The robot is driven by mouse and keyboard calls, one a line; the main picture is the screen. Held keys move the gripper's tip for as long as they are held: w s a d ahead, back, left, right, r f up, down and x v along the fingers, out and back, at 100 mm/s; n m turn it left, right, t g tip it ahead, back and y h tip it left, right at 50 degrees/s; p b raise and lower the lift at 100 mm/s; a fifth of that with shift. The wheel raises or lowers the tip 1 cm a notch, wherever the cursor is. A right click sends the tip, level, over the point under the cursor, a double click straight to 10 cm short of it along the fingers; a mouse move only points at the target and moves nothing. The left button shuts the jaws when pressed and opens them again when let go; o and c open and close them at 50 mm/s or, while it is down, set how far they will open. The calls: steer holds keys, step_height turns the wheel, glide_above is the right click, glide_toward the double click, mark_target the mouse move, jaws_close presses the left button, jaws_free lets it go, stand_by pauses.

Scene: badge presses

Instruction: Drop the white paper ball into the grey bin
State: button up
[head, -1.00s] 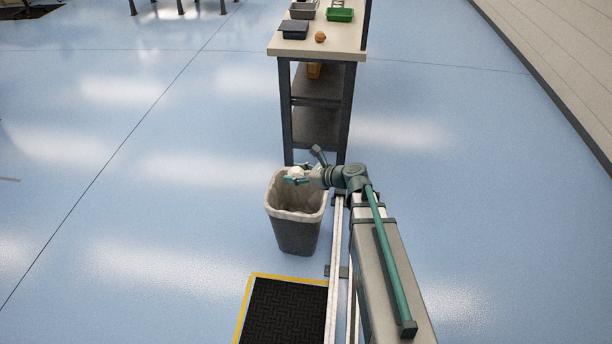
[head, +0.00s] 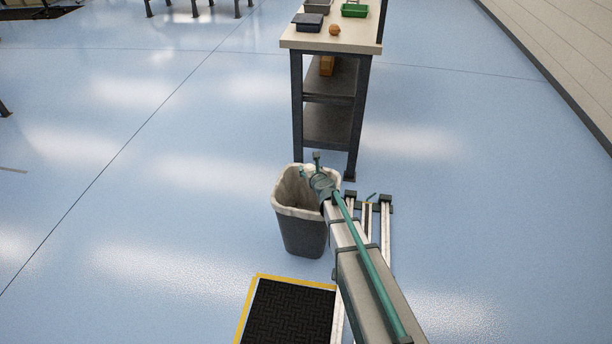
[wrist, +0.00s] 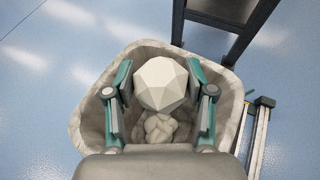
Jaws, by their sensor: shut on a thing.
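The white paper ball (wrist: 161,84) is a faceted ball between the two fingers of my gripper (wrist: 160,90) in the wrist view. My gripper is shut on it. In the head view my gripper (head: 310,170) is over the far right part of the bin's opening, with a bit of the ball (head: 309,169) showing. The grey bin (head: 302,237) stands upright on the floor with a pale liner folded over its rim. In the wrist view the bin's liner (wrist: 87,118) surrounds the ball and fingers from below. Pale crumpled material (wrist: 160,128) shows inside the bin, under the ball.
A workbench (head: 330,40) stands behind the bin, with trays and a small brown round object (head: 334,29) on top. A black mat with a yellow edge (head: 290,312) lies in front of the bin.

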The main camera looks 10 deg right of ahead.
steer(key=shift+w+d+r+m+h, duration=0.4)
steer(key=shift+w+r, duration=0.05)
steer(key=shift+w, duration=0.1)
steer(key=shift+f, duration=0.1)
step_height(320, 180, down, 6)
steer(key=b, duration=0.7)
steer(key=o, duration=0.8)
steer(key=shift+o, duration=0.2)
